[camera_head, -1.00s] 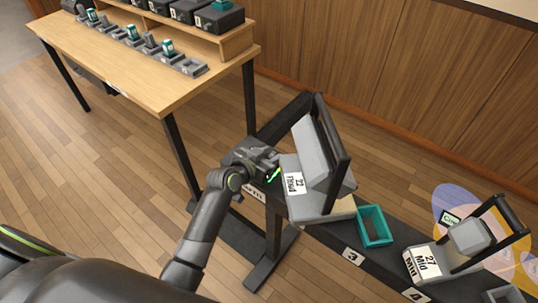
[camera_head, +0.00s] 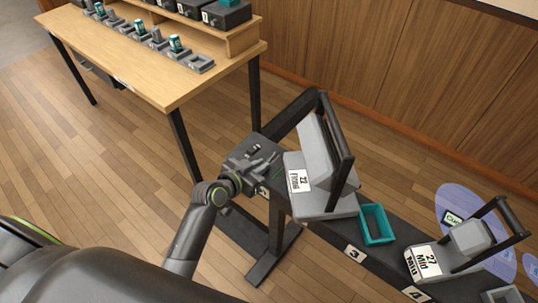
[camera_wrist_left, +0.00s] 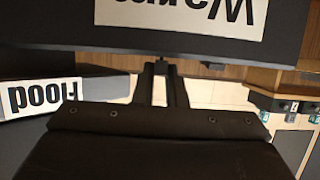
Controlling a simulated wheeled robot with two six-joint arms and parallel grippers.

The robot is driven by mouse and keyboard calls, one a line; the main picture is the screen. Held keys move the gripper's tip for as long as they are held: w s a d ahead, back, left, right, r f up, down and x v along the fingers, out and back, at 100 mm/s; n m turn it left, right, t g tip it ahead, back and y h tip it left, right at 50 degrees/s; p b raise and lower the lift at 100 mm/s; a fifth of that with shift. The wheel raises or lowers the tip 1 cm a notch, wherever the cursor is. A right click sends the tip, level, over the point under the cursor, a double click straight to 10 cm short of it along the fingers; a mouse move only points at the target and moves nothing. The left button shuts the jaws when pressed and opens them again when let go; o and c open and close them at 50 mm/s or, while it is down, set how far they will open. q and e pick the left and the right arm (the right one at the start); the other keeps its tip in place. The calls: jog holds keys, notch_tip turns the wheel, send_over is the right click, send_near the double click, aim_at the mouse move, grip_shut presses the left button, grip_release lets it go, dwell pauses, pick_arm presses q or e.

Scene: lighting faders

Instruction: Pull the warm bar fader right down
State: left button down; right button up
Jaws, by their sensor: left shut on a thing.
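My left gripper (camera_head: 262,163) is low at the near left end of the dark rail, beside a grey lamp labelled Flood. In the left wrist view its two dark fingers (camera_wrist_left: 161,82) are close together below a white label beginning "Wa" (camera_wrist_left: 180,10), upside down, on a dark panel. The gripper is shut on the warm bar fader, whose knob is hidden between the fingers. The fader's slot and travel position cannot be made out. My right gripper is not in view.
The Flood lamp (camera_head: 318,165) with its black yoke stands close right of the gripper. A teal open frame (camera_head: 377,238) and a Mid lamp (camera_head: 425,262) sit further along the rail. A wooden table (camera_head: 150,85) stands behind left. Floor lies clear between.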

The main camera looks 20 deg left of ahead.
pick_arm(q)
jog(key=shift+s+a, duration=0.15)
jog(key=shift+s, duration=0.25)
jog(key=shift+f, duration=0.15)
jog(key=c, duration=1.5)
grip_release()
jog(key=shift+s, duration=0.1)
jog(key=shift+o, duration=0.2)
jog(key=v, duration=1.7)
jog(key=shift+r+b, duration=0.25)
jog(key=shift+b, duration=0.15)
jog(key=shift+s+a, duration=0.1)
jog(key=shift+s, duration=0.05)
